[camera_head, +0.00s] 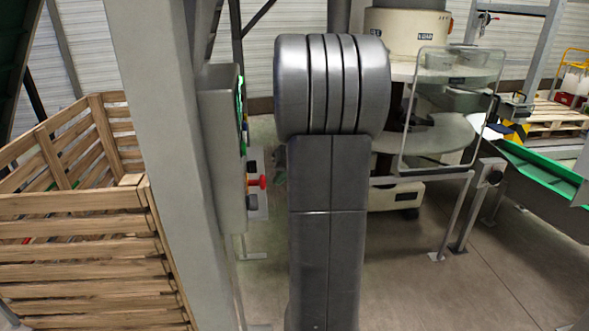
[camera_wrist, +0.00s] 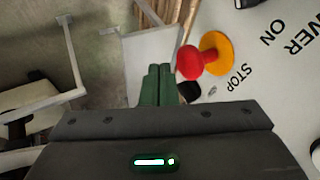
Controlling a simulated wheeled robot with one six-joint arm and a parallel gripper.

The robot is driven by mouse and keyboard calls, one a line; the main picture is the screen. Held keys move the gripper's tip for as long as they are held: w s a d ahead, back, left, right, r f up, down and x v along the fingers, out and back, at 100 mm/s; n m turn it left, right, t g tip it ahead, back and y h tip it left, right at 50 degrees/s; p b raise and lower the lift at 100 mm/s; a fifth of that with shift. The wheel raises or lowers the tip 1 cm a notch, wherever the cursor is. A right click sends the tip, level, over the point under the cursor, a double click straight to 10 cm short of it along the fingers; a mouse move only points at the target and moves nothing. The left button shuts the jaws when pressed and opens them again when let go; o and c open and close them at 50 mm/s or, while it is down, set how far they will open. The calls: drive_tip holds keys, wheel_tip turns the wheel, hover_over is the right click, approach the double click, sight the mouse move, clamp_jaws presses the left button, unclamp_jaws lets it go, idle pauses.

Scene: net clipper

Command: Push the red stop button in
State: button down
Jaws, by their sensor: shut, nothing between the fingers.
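The red stop button (camera_wrist: 192,62) shows in the wrist view as a red mushroom head on an orange-yellow round base, beside the word STOP on a pale panel (camera_wrist: 275,85). In the head view the red button (camera_head: 257,182) sticks out to the right from the side of a grey control box (camera_head: 222,150). My gripper (camera_wrist: 158,70) shows in the wrist view as two green fingers shut together, with nothing between them. Its tips appear just left of and below the button's head; I cannot tell whether they touch. In the head view my arm stands right of the box and the gripper is hidden.
A machine with a clear guard (camera_head: 450,110) and a green conveyor (camera_head: 540,170) stand at the right. Bare floor (camera_head: 440,285) lies in front of them.

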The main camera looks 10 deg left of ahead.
sight(257, 183)
drive_tip(key=shift+s+a, duration=0.2)
drive_tip(key=shift+a, duration=0.55)
drive_tip(key=shift+s+a, duration=0.3)
drive_tip(key=shift+a, duration=0.6)
drive_tip(key=shift+b, duration=0.3)
